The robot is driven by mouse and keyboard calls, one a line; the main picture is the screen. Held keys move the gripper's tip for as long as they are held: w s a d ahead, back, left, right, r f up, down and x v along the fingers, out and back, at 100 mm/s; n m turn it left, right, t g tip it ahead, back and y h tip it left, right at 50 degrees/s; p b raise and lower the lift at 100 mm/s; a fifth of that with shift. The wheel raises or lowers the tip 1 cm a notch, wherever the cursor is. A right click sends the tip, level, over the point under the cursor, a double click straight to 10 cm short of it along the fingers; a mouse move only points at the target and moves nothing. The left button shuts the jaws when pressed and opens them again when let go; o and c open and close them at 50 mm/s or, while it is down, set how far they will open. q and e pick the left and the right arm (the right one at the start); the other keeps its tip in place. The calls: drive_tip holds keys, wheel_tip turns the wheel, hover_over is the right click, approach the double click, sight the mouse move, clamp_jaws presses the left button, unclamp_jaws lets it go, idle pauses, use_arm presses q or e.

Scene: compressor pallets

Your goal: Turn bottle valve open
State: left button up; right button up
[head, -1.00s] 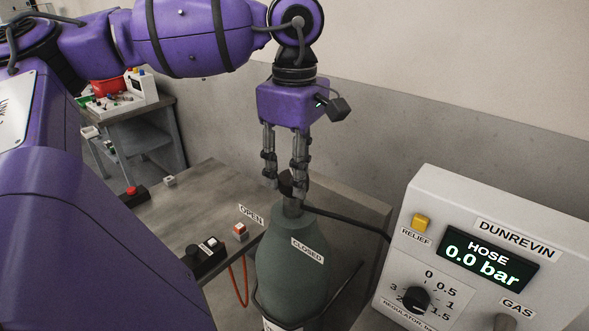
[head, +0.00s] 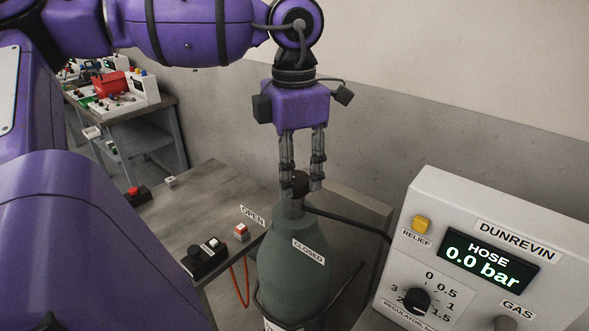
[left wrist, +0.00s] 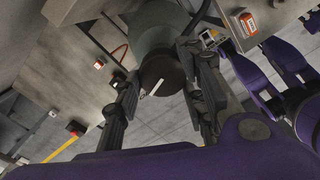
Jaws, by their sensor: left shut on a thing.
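A grey-green gas bottle (head: 285,265) stands upright, with a dark round valve knob (head: 293,182) on its neck. Signs reading OPEN (head: 252,216) and CLOSED (head: 308,252) show at the bottle. My left gripper (head: 301,188) points straight down with a finger on either side of the knob, shut on it. In the left wrist view, the knob (left wrist: 160,72) with a white mark line lies between the fingertips, and the bottle shows behind it.
A white panel (head: 440,200) at right has a display reading HOSE 0.0 bar, a yellow RELIEF button (head: 421,223) and a regulator dial (head: 417,300). A black hose (head: 345,221) runs from the bottle neck. A grey bench (head: 195,205) is at left.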

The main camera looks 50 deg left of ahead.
use_arm(q)
drive_tip(key=shift+w+a+r+n, duration=0.1)
drive_tip(key=shift+r+n, duration=0.05)
drive_tip(key=shift+n, duration=1.05)
drive_tip(key=o, duration=1)
drive_tip(key=shift+o, duration=0.4)
drive_tip(key=shift+a, duration=0.15)
wheel_tip(320, 180, up, 12)
